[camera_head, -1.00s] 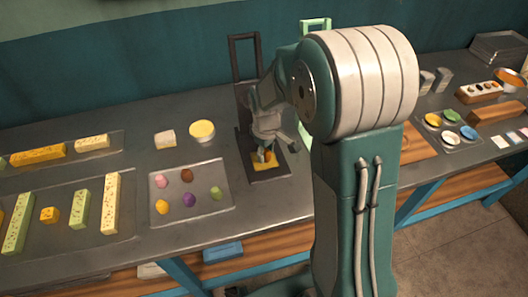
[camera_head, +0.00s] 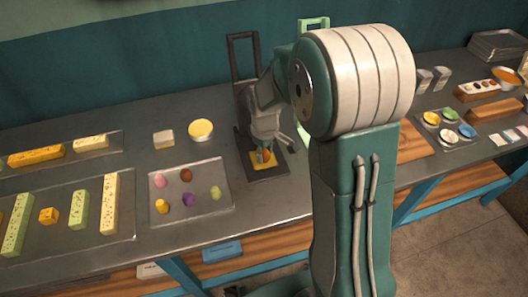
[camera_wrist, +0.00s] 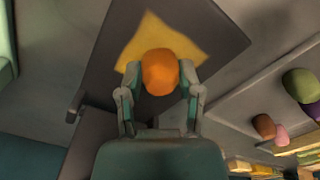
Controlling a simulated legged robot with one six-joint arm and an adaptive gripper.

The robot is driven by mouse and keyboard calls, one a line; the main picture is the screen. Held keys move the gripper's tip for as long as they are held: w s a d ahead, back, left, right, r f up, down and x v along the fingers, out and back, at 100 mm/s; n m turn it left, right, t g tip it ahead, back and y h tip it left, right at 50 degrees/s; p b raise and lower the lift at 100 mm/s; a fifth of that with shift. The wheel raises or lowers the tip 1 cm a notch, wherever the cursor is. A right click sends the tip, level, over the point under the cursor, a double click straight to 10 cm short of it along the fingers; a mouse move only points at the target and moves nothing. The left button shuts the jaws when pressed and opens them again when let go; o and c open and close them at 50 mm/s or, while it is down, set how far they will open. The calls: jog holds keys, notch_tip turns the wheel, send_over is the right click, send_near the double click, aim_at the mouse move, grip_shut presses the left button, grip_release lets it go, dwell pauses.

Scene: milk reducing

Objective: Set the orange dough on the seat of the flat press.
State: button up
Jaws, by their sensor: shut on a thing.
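The orange dough (camera_wrist: 160,72) is a rounded lump between the two fingers of my gripper (camera_wrist: 160,88) in the wrist view. My gripper is shut on it. In the head view my gripper (camera_head: 265,150) is low over the flat press (camera_head: 268,171), a dark frame with a dark base plate. The yellow square seat (camera_head: 264,165) lies on that base, and it also shows under and beyond the dough in the wrist view (camera_wrist: 150,30). The dough is over the seat. I cannot tell whether it touches it.
A tray (camera_head: 222,207) with several coloured dough lumps lies left of the press. A yellow-topped round tub (camera_head: 201,130) and a small block (camera_head: 163,139) stand behind that tray. A green frame (camera_head: 310,40) stands to the right, partly behind my arm.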

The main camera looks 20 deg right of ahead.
jog(key=shift+f, duration=0.15)
dwell(0.5)
jog(key=o, duration=1)
jog(key=shift+o, duration=1)
jog(key=shift+r, duration=3.55)
